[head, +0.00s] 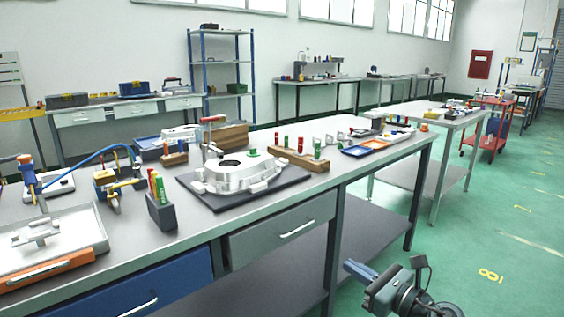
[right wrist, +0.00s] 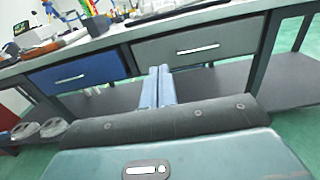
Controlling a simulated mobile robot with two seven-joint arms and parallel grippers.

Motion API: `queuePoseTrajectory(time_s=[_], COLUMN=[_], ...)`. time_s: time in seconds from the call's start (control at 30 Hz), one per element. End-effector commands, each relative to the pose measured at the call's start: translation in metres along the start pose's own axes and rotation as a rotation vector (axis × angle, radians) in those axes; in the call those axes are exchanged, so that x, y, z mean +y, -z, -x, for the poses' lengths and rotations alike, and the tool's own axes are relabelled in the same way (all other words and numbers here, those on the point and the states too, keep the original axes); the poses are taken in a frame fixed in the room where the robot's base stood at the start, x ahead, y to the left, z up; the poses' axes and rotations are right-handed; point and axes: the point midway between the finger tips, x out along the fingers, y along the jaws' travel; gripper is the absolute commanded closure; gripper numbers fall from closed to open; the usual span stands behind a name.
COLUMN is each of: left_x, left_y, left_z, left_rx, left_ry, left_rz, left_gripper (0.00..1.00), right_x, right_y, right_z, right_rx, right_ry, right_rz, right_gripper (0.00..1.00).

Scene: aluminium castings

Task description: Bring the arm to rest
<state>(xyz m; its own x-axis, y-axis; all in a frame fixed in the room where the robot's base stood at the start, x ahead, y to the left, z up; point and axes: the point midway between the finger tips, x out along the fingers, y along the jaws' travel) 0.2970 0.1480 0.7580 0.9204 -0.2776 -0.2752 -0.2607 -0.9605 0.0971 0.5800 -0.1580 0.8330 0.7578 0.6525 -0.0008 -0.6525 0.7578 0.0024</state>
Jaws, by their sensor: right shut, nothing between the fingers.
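My right gripper (head: 352,270) is low at the bottom right of the head view, in front of the workbench and below its top. It is shut and empty. In the right wrist view its two fingers (right wrist: 158,86) lie side by side, pointing toward the bench drawers and apart from them. My left gripper is not in view. An aluminium casting (head: 236,170) sits on a dark mat (head: 222,204) on the bench, well away from my right gripper.
The workbench (head: 330,178) has a grey drawer (head: 262,248), a blue drawer (head: 130,300) and a lower shelf (head: 270,290). Green floor (head: 480,220) is clear at the right.

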Motion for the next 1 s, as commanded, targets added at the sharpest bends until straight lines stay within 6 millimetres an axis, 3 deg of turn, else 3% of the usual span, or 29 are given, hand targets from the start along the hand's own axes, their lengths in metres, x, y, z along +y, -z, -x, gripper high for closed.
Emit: queuePoseTrajectory(time_s=[0.03, 0.17, 0.37, 0.47, 0.6, 0.77, 0.8, 1.0], left_x=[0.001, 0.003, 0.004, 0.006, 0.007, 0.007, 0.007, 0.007], left_y=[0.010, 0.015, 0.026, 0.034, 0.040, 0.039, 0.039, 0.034], left_z=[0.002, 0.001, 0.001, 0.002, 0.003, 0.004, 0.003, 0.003], left_rx=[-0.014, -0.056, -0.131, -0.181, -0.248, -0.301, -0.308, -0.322], left_ry=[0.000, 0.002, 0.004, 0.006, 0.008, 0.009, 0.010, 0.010], left_rz=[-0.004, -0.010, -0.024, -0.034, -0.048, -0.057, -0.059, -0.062], left_gripper=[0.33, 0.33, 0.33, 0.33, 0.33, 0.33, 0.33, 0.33], right_x=[0.013, 0.032, 0.058, 0.077, 0.120, 0.169, 0.177, 0.193], right_y=[-0.009, -0.016, -0.016, -0.007, 0.016, 0.033, 0.035, 0.042], right_z=[0.005, 0.022, 0.064, 0.096, 0.146, 0.186, 0.192, 0.201], right_rx=[-0.033, -0.121, -0.254, -0.337, -0.469, -0.597, 0.609, 0.593], right_ry=[0.009, 0.057, 0.195, 0.326, 0.572, 0.824, -0.853, -0.849], right_rz=[-0.149, -0.550, -1.301, -1.786, -2.442, -2.915, 2.935, 2.786], right_gripper=[1.00, 1.00, 1.00, 1.00, 1.00, 1.00, 1.00, 1.00])
